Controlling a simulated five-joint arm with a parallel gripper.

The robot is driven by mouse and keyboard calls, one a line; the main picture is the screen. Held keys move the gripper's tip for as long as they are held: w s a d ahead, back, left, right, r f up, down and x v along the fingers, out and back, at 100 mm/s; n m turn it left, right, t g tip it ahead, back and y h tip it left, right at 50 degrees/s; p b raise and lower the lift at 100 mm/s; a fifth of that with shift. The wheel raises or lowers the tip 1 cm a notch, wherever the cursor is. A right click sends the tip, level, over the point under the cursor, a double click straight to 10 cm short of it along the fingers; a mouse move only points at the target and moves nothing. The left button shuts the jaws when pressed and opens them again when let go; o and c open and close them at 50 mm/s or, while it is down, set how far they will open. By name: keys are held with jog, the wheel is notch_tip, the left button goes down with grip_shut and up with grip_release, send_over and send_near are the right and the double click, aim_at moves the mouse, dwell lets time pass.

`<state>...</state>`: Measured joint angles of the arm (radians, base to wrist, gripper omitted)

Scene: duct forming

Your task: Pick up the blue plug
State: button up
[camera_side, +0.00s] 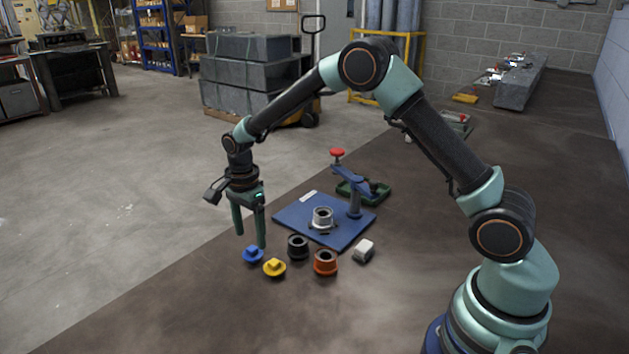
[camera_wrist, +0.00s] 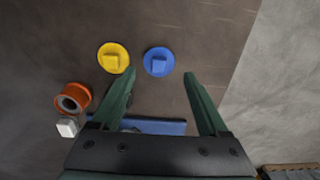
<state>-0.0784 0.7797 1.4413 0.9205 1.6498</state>
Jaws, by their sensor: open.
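The blue plug (camera_side: 253,254) is a small round disc with a square knob on top. It sits on the brown table at the front left of the group. In the wrist view the blue plug (camera_wrist: 158,62) lies just beyond the fingertips, roughly in line with the gap between them. My gripper (camera_side: 250,240) is open and empty, with its fingers pointing down above and close to the blue plug. In the wrist view my gripper (camera_wrist: 160,75) has its two green fingers spread wide, with the plug apart from both.
A yellow plug (camera_side: 274,268) sits right beside the blue one. A black ring (camera_side: 298,247), an orange ring (camera_side: 325,263) and a white block (camera_side: 364,251) stand nearby. Behind is a blue plate (camera_side: 290,222) with a metal fitting (camera_side: 322,217) and a red-knobbed clamp (camera_side: 354,186).

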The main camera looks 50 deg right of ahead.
aim_at(253, 247)
jog(key=f, duration=0.5)
jog(key=shift+s+d, duration=0.1)
jog(key=shift+d, duration=0.1)
jog(key=c, duration=1.1)
